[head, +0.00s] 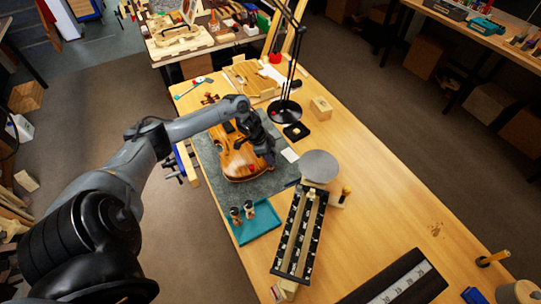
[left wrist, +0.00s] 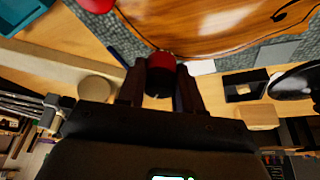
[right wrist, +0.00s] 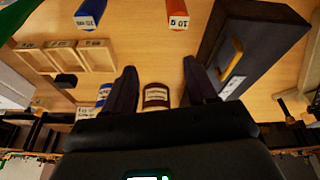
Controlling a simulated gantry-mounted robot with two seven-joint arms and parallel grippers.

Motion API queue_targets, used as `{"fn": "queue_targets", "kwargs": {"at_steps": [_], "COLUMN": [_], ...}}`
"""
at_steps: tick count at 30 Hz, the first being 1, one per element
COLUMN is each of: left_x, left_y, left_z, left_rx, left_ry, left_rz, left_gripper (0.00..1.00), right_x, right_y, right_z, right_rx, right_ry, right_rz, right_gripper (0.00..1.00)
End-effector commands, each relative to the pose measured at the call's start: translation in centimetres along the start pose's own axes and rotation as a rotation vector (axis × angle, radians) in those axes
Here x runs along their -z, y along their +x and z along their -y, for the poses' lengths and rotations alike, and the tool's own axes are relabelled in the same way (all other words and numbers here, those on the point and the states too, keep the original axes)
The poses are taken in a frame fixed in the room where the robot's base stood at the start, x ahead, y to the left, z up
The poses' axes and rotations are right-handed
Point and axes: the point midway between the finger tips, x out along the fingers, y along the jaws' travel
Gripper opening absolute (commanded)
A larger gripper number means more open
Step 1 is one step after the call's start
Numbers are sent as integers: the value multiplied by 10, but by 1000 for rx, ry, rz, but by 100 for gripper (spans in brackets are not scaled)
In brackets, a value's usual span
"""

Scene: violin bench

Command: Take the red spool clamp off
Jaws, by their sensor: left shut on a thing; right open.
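The violin (head: 235,163) lies on a grey mat (head: 213,184); its varnished top also fills the upper left wrist view (left wrist: 215,25). The red spool clamp (left wrist: 160,62) has a red end against the violin's edge and a dark body below it. My left gripper (left wrist: 160,76) is shut on this clamp, one finger on each side. In the head view my left gripper (head: 264,148) is over the violin's right side and hides the clamp. My right gripper (right wrist: 159,80) is open and empty, seen only in its wrist view.
A teal tray (head: 262,226) holds two small clamps. Beside it are a black rack (head: 293,246) and a round grey disc (head: 320,166). A black lamp (head: 285,109) stands behind. Labelled jars, including a brown one (right wrist: 156,96), and a dark case (right wrist: 248,50) are near my right gripper.

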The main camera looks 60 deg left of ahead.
Motion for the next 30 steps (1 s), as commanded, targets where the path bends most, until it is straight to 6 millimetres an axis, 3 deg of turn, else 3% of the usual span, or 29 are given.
{"fn": "queue_targets", "kwargs": {"at_steps": [30], "left_x": [8], "left_y": [2], "left_z": [-1], "left_rx": [1], "left_ry": [0], "left_rz": [-4], "left_gripper": [3], "right_x": [0], "right_y": [-1], "right_z": [0], "right_rx": [-2], "right_ry": [-2], "right_rz": [1], "right_gripper": [57]}}
